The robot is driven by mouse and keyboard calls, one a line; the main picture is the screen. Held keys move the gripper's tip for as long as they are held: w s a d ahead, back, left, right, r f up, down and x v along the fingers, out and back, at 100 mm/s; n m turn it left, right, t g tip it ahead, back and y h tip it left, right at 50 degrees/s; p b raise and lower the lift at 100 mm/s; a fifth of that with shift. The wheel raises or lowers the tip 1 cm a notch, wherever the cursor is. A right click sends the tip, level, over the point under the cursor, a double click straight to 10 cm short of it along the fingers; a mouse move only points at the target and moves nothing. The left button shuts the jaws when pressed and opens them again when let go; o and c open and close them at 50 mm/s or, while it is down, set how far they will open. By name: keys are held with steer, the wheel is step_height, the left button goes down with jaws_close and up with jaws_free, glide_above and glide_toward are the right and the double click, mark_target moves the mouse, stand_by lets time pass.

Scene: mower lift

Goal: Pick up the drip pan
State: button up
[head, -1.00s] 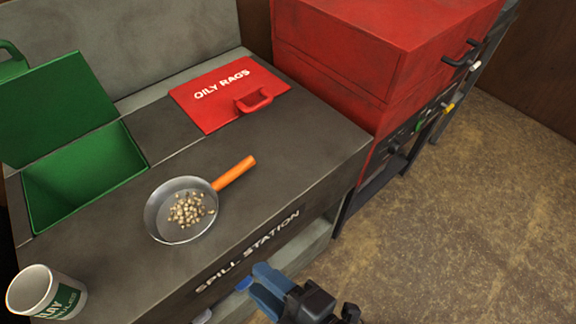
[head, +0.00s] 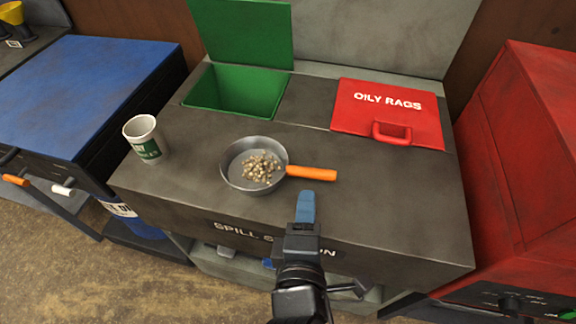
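The drip pan is a round grey metal pan (head: 235,178) with an orange handle (head: 312,173) pointing right. It sits on the dark top of the spill station (head: 400,225) and holds a heap of small pale pellets (head: 260,168). My gripper (head: 305,207) has blue fingers and is at the front edge of the station, just nearer to me than the handle. It looks apart from the handle in the picture. Only one finger shows clearly from this angle, so its opening is hidden.
A white and green cup (head: 145,138) stands left of the pan. Behind are an open green bin (head: 235,92) and a shut red OILY RAGS lid (head: 388,110). A blue cabinet (head: 90,85) is at left, a red cabinet (head: 525,150) at right. The station top right of the handle is clear.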

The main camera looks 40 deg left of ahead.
mark_target(309, 177)
steer(key=x, duration=0.7)
steer(key=shift+w+a+r, duration=0.1)
steer(key=shift+w+a, duration=0.1)
jaws_close()
